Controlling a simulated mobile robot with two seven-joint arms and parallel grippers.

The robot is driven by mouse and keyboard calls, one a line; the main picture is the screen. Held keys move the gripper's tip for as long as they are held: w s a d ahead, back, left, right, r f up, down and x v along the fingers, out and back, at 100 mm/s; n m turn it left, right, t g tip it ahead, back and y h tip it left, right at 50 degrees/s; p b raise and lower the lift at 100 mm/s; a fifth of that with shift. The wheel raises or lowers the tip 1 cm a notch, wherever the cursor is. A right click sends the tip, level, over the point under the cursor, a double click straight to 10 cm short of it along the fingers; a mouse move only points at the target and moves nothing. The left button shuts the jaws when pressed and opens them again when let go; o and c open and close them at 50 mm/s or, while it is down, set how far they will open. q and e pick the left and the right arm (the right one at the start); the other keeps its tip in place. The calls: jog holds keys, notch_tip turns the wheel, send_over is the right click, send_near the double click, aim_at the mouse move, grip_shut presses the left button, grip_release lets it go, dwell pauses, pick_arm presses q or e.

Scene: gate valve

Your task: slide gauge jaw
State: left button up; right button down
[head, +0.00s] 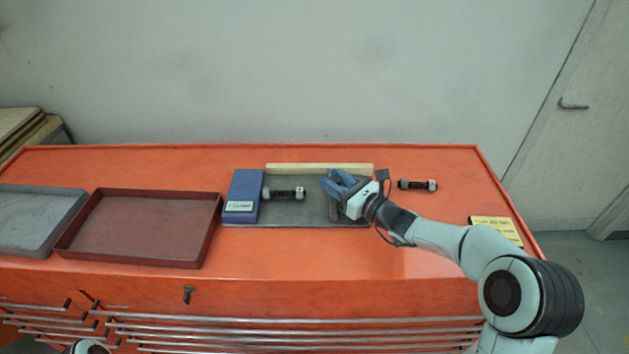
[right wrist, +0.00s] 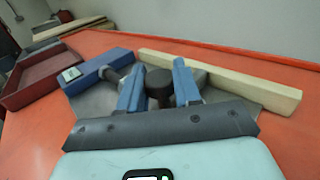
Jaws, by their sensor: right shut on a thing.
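The gauge is a dark grey plate (head: 290,213) with a blue block (head: 243,190) fixed at its left end, a white label on it. A black cylinder with pale ends (head: 284,194) lies across the plate, its left end at the blue block. The sliding jaw (head: 334,209) is dark grey and stands right of the cylinder, with a gap between. My right gripper (head: 334,180) is over the jaw. In the right wrist view its blue fingers are shut on the jaw's dark round knob (right wrist: 160,84). The gripper partly hides the jaw. My left gripper is out of view.
A pale wooden strip (head: 319,168) runs behind the plate. A second black cylinder (head: 418,185) lies right of my gripper. A yellow label (head: 496,230) is at the right. A dark red tray (head: 140,257) and a grey tray (head: 38,220) stand left.

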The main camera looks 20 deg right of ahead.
jog(key=shift+s+d, duration=0.25)
jog(key=shift+d, duration=0.85)
jog(key=c, duration=0.8)
grip_release()
jog(key=shift+s, duration=0.15)
jog(key=b+v, duration=0.1)
jog(key=v, duration=0.6)
jog(key=shift+s+d+r, duration=0.1)
jog(key=shift+s+d, duration=0.05)
jog(key=shift+s, duration=0.05)
